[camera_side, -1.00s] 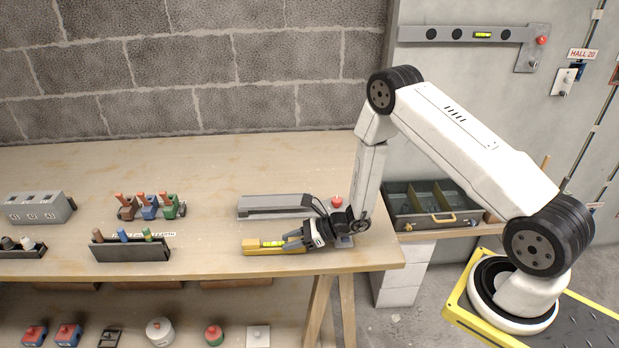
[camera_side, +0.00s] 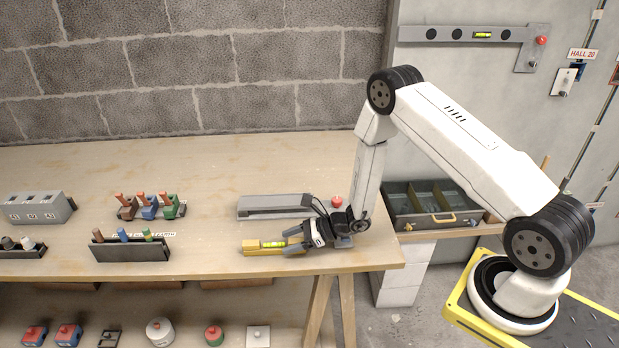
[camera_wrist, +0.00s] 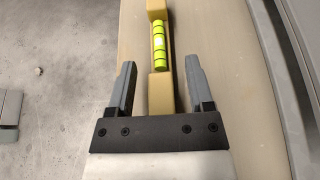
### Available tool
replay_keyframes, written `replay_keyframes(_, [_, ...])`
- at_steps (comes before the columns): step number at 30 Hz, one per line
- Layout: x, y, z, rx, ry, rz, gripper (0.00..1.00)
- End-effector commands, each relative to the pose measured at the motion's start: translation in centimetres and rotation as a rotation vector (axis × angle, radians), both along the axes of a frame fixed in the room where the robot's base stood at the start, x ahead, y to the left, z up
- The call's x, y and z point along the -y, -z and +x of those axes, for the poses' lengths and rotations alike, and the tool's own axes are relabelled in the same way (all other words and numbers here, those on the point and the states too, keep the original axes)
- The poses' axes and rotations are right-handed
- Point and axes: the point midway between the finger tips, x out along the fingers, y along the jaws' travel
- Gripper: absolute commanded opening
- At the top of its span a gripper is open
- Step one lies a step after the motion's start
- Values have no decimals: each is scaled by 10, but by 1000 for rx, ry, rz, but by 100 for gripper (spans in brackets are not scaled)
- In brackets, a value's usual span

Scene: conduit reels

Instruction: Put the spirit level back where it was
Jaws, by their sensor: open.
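The yellow spirit level (camera_side: 262,246) lies flat near the front edge of the workbench, with a bright green vial in its middle. It also shows in the wrist view (camera_wrist: 160,95), running lengthwise between the fingers. My gripper (camera_side: 292,242) is low over the bench at the level's right end. In the wrist view my gripper (camera_wrist: 158,85) is open, one finger on each side of the level, with a gap to both sides. Part of the level's near end is hidden behind the gripper body.
A grey tool (camera_side: 272,206) lies just behind the level, with a red knob (camera_side: 337,202) to its right. A dark rack with coloured pegs (camera_side: 130,248) stands to the left. A grey level-like bar (camera_side: 450,34) hangs on the wall.

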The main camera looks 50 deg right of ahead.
Motion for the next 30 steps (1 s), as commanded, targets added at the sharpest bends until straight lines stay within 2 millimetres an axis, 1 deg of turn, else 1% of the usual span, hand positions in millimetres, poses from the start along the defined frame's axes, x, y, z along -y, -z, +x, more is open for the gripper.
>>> replay_keyframes(7, [16,-9,-14,1,3,-1,67])
replay_keyframes(22, [63,-37,-62,1,4,0,67])
replay_keyframes(30, [77,-45,-76,0,1,0,67])
